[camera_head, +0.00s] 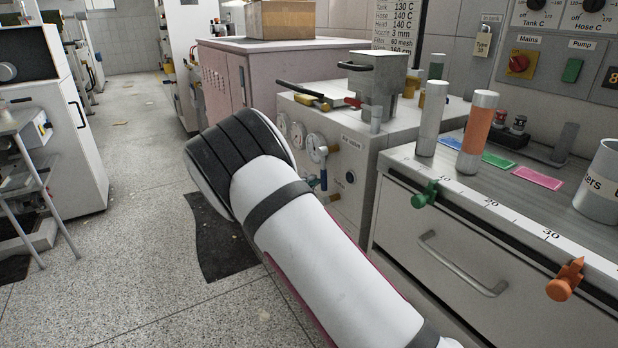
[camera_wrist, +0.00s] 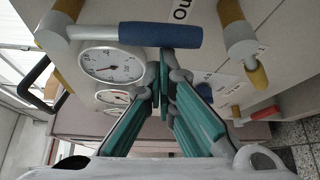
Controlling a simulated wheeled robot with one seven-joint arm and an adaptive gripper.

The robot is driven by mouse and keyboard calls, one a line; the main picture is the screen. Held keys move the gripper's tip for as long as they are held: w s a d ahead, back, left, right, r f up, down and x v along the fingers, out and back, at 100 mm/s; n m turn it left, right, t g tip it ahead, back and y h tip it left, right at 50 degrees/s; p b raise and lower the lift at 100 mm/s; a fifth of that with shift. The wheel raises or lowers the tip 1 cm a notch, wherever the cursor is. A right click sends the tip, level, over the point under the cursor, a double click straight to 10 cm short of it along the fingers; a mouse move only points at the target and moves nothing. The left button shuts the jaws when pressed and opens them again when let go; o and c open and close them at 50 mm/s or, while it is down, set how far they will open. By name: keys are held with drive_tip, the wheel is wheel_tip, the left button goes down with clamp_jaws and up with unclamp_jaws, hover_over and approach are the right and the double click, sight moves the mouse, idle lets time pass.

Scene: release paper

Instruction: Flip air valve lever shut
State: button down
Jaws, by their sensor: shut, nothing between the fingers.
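The air valve lever has a blue handle (camera_wrist: 160,34), which lies sideways across the top of the wrist view on a grey valve body. In the head view the blue lever (camera_head: 323,180) hangs about upright below the gauges, left of the "Air valve" label (camera_head: 352,143). My gripper (camera_wrist: 165,75) has teal fingers with their tips together and nothing between them. In the wrist view the tips are just below the blue handle, near its middle; I cannot tell whether they touch it.
A round gauge (camera_wrist: 111,66) sits close left of my fingertips. Brass-coloured fittings (camera_wrist: 240,45) stick out on the right. The machine (camera_head: 355,165) stands beside a drawer cabinet (camera_head: 480,250) with green and orange clamps. Open floor (camera_head: 130,150) lies to the left.

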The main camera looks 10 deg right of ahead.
sight(322, 182)
drive_tip(key=s+n+p, duration=0.1)
drive_tip(key=s+n+g+p, duration=0.1)
drive_tip(key=p, duration=0.1)
drive_tip(key=s+d+r+n+g+p, duration=0.1)
drive_tip(key=shift+s+d+y+p, duration=0.1)
drive_tip(key=shift+s+y+p, duration=0.05)
drive_tip(key=shift+y+p, duration=0.2)
drive_tip(key=s+n+g+p, duration=0.1)
drive_tip(key=p, duration=0.1)
drive_tip(key=s+d+r+n+g+p, duration=0.1)
drive_tip(key=shift+s+p, duration=0.2)
drive_tip(key=shift+p, duration=0.15)
drive_tip(key=s+d+r+n+g+p, duration=0.1)
drive_tip(key=s+r+n+g+p, duration=0.2)
drive_tip(key=r+p, duration=0.1)
drive_tip(key=shift+s+r+n, duration=0.15)
drive_tip(key=shift+r+n, duration=0.15)
drive_tip(key=shift+r, duration=0.2)
wheel_tip(322, 182, down, 4)
drive_tip(key=b, duration=0.3)
drive_tip(key=w+a+p+v, duration=0.1)
drive_tip(key=v, duration=0.9)
drive_tip(key=shift+a, duration=0.25)
